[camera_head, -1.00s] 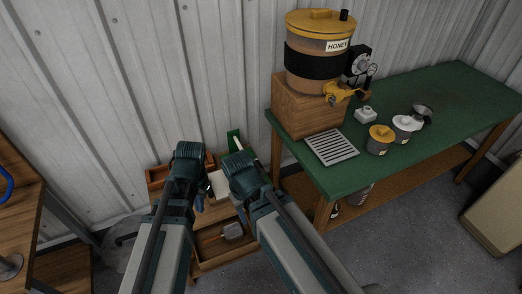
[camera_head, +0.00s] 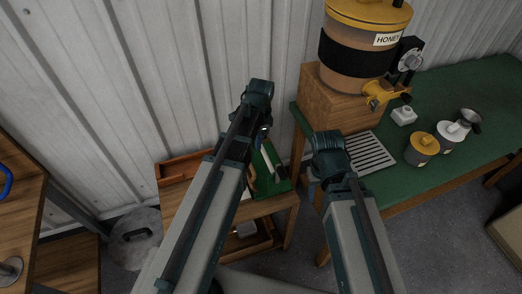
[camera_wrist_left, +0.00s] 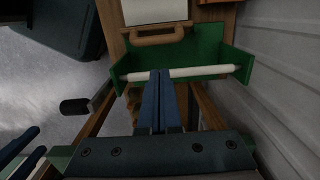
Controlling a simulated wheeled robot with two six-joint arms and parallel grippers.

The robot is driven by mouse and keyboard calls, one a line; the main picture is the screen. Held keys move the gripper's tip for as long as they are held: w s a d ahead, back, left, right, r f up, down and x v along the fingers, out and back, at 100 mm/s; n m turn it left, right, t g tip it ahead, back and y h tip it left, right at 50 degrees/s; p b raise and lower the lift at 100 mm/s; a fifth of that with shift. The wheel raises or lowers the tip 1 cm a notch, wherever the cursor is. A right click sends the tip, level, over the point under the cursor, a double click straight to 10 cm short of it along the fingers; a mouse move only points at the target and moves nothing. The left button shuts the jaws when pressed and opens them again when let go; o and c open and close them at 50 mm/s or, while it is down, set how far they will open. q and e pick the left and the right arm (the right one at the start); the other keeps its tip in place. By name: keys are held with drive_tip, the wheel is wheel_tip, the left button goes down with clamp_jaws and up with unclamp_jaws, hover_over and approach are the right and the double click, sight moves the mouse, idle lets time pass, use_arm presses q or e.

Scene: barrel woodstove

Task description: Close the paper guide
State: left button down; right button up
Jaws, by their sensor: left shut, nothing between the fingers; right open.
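A green-sided device with a white roller (camera_wrist_left: 190,72) and a wooden handle (camera_wrist_left: 158,37) fills the upper middle of the left wrist view. In the head view its green body (camera_head: 272,180) stands on a small wooden stand, partly hidden by my left arm. I cannot tell for certain which part is the paper guide. My left gripper (camera_wrist_left: 160,75) is shut and empty, its blue fingertips over the roller; contact is unclear. It also shows in the head view (camera_head: 264,132). My right gripper (camera_head: 314,186) is open, right of the device, near the green table's front-left edge.
The green table (camera_head: 400,187) at right carries a honey tank (camera_head: 350,60), a slatted grate (camera_head: 370,155) and small jars (camera_head: 422,150). A wooden tray (camera_head: 180,167) lies left of my left arm. A black crank grip (camera_wrist_left: 75,105) sticks out beside the device. The corrugated wall is close behind.

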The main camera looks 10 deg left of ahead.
wheel_tip(320, 180, down, 10)
drive_tip(key=b, duration=0.9)
drive_tip(key=shift+b, duration=0.3)
drive_tip(key=shift+r, duration=0.1)
